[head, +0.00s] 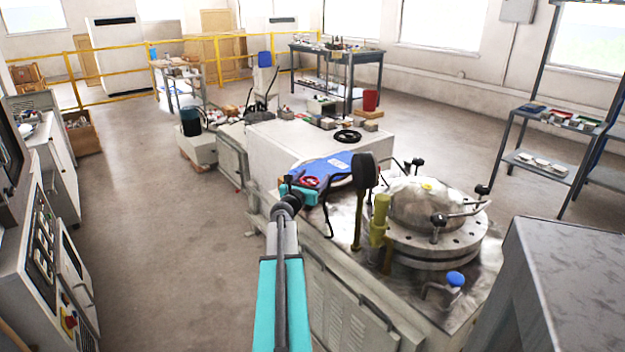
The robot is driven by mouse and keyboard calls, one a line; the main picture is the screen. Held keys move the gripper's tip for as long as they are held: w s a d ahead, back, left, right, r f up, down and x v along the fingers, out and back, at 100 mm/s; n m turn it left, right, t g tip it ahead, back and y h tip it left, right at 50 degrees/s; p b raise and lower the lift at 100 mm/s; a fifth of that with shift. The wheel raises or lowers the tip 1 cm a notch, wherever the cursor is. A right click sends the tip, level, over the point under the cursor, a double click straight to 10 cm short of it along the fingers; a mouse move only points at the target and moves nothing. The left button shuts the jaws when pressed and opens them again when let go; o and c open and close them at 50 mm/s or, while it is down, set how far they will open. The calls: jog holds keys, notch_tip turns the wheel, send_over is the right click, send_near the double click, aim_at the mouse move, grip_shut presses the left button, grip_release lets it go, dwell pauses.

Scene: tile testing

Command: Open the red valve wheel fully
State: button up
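A small red valve wheel (310,181) shows near the middle of the head view, at the left end of the metal test bench (333,222). It lies in front of a blue item that I cannot clearly identify. My arm reaches up from the bottom edge, and my gripper (302,190) is right at the wheel and overlaps its near side in the picture. The fingers are small and partly merge with the wheel, so I cannot tell whether they touch it or are open or shut.
A large domed flanged vessel (425,206) stands on the bench to the right, with a yellow-green post (379,220) and a dark upright paddle (364,172) close by. A blue-capped valve (455,279) sits in front. Open floor (160,230) lies left.

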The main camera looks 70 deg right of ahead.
jog(key=c, duration=0.7)
jog(key=shift+w+n+t+b, duration=0.15)
jog(key=shift+n+t+b, duration=0.25)
jog(key=shift+t+b, duration=0.3)
jog(key=n+t+b, duration=0.1)
jog(key=t+b, duration=0.1)
jog(key=w+n+t+b, duration=0.1)
jog(key=n+t+b, duration=0.1)
jog(key=shift+t+y+b, duration=0.4)
jog(key=shift+w+a+n+t+b, duration=0.15)
jog(key=shift+w+n+t+b, duration=0.1)
jog(key=shift+n+t+b, duration=0.3)
jog(key=shift+r, duration=0.1)
jog(key=o, duration=1)
jog(key=shift+w, duration=0.1)
jog(key=shift+o, duration=0.2)
